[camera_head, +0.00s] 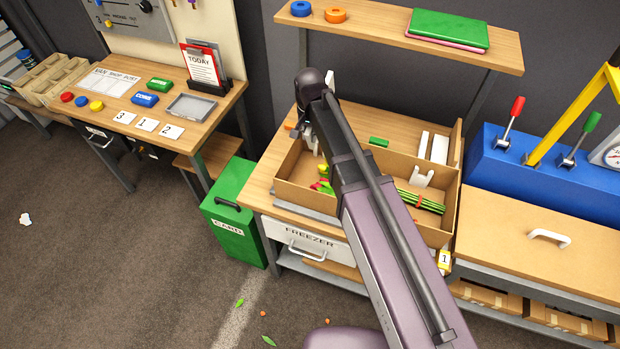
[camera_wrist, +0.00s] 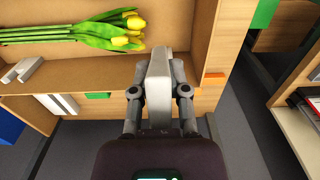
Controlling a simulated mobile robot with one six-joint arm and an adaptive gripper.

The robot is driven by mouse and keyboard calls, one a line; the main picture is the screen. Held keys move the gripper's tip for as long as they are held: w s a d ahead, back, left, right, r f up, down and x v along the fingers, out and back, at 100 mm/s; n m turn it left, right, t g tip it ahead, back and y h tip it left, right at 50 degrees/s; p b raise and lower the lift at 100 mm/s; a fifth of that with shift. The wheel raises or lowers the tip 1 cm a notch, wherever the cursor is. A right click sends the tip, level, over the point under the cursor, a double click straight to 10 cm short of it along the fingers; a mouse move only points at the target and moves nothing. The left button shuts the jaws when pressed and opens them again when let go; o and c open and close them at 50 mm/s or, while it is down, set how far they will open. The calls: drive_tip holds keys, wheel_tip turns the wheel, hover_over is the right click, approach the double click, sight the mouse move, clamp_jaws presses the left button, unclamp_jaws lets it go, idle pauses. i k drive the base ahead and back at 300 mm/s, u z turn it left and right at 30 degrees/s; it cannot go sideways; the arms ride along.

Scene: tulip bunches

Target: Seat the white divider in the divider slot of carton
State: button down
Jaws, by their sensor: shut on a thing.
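My gripper (camera_wrist: 159,78) is shut on the white divider (camera_wrist: 158,62), a pale slab standing between its two fingers in the wrist view. The cardboard carton (camera_head: 285,197) stands on the bench in the head view. My gripper is at the carton's left end, mostly hidden by my arm. A bunch of tulips (camera_wrist: 95,32) lies in the carton; its green stems (camera_head: 418,201) show right of my arm. A white slotted holder (camera_head: 422,179) stands at the carton's far wall; it also shows in the wrist view (camera_wrist: 20,71). I cannot tell whether the divider touches the carton.
White upright pieces (camera_head: 439,149) and a green block (camera_head: 378,142) are behind the carton. A shelf (camera_head: 390,32) spans above the bench. A blue lever console (camera_head: 560,180) stands to the right, a green bin (camera_head: 235,210) to the left below. Floor at left is mostly clear.

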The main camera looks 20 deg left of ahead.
sight(293, 180)
drive_tip(key=u, duration=0.45)
drive_tip(key=k, duration=0.85)
drive_tip(key=z, duration=0.4)
drive_tip(key=i, duration=0.5)
drive_tip(key=z, duration=0.05)
